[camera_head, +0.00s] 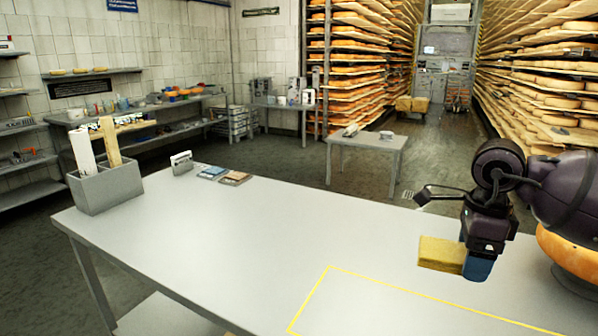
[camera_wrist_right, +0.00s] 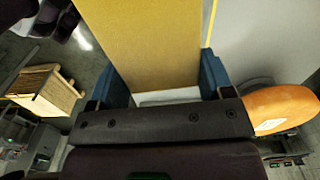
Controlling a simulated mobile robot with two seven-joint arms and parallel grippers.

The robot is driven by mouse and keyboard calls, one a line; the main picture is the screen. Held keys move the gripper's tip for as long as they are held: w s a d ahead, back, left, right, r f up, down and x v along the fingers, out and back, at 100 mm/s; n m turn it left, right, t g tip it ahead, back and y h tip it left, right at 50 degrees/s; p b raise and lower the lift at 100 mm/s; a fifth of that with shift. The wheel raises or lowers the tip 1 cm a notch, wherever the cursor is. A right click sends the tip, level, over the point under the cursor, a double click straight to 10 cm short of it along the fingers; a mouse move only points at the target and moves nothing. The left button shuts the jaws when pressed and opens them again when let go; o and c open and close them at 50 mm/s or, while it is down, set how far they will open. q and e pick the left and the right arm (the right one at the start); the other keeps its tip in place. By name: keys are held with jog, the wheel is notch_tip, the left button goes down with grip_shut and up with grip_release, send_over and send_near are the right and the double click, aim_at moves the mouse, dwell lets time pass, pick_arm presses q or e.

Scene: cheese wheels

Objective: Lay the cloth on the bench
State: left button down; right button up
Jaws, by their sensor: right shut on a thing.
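The yellow folded cloth (camera_head: 440,254) is in my right gripper (camera_head: 472,264), over the right part of the grey bench (camera_head: 220,240). In the right wrist view the cloth (camera_wrist_right: 145,40) fills the space between the two blue fingertips (camera_wrist_right: 162,80). Whether its underside touches the bench cannot be told. A yellow outlined rectangle (camera_head: 330,268) is marked on the bench front, left of and nearer than the cloth. My left gripper is not in view.
A grey box with upright boards (camera_head: 105,188) stands at the bench's left end. A small card holder (camera_head: 181,163) and flat cards (camera_head: 236,178) lie near the back edge. An orange cheese wheel (camera_head: 570,256) is at the right. The middle of the bench is clear.

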jog(key=n, duration=0.4)
jog(key=shift+w+d, duration=0.1)
jog(key=shift+w, duration=0.05)
jog(key=n, duration=0.2)
jog(key=shift+w+f+n, duration=0.1)
jog(key=shift+f+n, duration=0.05)
jog(key=shift+n, duration=0.15)
jog(key=n, duration=0.2)
jog(key=a+f+n, duration=0.1)
jog(key=n, duration=0.1)
jog(key=shift+w+f, duration=0.1)
jog(key=shift+f, duration=0.1)
jog(key=s+a+f+n, duration=0.1)
jog(key=a+f+n, duration=0.2)
jog(key=f+n, duration=0.1)
jog(key=s+a+f+n, duration=0.2)
jog(key=a+f+n, duration=0.1)
jog(key=a+n, duration=0.1)
jog(key=s+a+f+n, duration=0.1)
jog(key=a+f+n, duration=0.2)
jog(key=f+n, duration=0.1)
jog(key=shift+s+a+f+n, duration=0.15)
jog(key=shift+a+f+n, duration=0.1)
jog(key=shift+f+n, duration=0.15)
jog(key=shift+s+a+f, duration=0.2)
jog(key=shift+s+f, duration=0.05)
jog(key=shift+f, duration=0.05)
